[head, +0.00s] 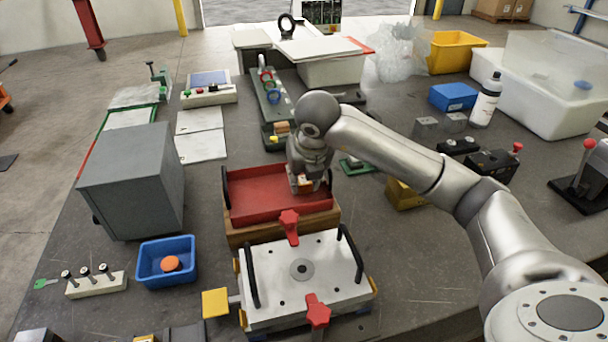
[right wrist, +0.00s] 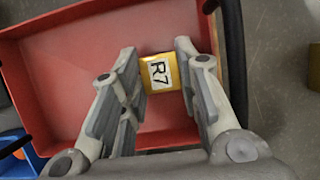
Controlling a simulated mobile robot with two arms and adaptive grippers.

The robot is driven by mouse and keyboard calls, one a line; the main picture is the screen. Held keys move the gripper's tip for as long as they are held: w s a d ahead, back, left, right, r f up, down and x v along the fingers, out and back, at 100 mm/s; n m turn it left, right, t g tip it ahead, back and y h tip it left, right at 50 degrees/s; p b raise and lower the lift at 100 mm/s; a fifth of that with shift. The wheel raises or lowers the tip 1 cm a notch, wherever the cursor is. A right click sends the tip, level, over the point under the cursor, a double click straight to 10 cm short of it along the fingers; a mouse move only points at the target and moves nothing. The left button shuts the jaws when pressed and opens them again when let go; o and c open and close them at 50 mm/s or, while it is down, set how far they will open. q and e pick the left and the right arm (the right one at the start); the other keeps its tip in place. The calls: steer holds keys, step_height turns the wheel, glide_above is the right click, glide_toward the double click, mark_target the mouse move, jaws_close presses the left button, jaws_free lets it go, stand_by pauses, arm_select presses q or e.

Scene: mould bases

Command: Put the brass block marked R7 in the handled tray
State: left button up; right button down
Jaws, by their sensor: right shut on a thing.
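The brass block marked R7 (right wrist: 160,72) is yellow with a white label and sits between the fingers of my right gripper (right wrist: 163,65). In the head view my right gripper (head: 307,188) points down over the right part of the handled tray (head: 258,192), and the block is partly hidden by the fingers. The tray is red with black handles at its ends; its floor also shows in the right wrist view (right wrist: 75,75). I cannot tell whether the block touches the tray floor. My left gripper is not in view.
A white mould plate (head: 330,268) with black handles and red knobs stands in front of the tray. A blue bin (head: 167,262) with an orange thing and a grey cabinet (head: 130,185) are at the left. The tray's left part is empty.

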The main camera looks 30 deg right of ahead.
steer(key=c, duration=1.5)
jaws_free()
steer(key=shift+f, duration=0.15)
steer(key=shift+c, duration=0.2)
steer(key=shift+o, duration=0.9)
steer(key=shift+r, duration=0.4)
steer(key=v, duration=1.1)
steer(key=shift+r+b, duration=0.3)
steer(key=shift+s+r, duration=0.1)
steer(key=shift+s, duration=0.05)
